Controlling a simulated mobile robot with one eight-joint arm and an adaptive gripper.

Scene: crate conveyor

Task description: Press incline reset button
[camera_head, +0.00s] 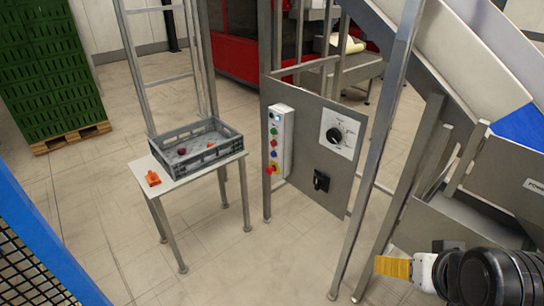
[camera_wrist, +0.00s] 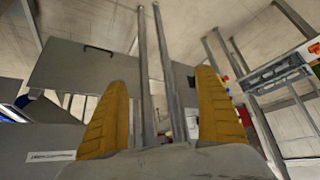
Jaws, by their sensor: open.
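A grey upright panel (camera_head: 315,185) carries a light button box (camera_head: 285,150) on its left side. The box has a column of several coloured buttons, among them green (camera_head: 274,130), red (camera_head: 273,142) and a red-and-yellow one (camera_head: 272,169) at the bottom. The labels are too small to read, so I cannot tell which is the incline reset button. My gripper (camera_head: 392,267) is at the lower right of the head view, well apart from the panel. In the wrist view, my gripper (camera_wrist: 163,78) has its yellow fingers spread with nothing between them.
Metal posts (camera_head: 375,160) of the inclined conveyor (camera_head: 455,55) stand between my gripper and the panel. A small table (camera_head: 190,178) bears a grey crate (camera_head: 212,133) and an orange item (camera_head: 153,179).

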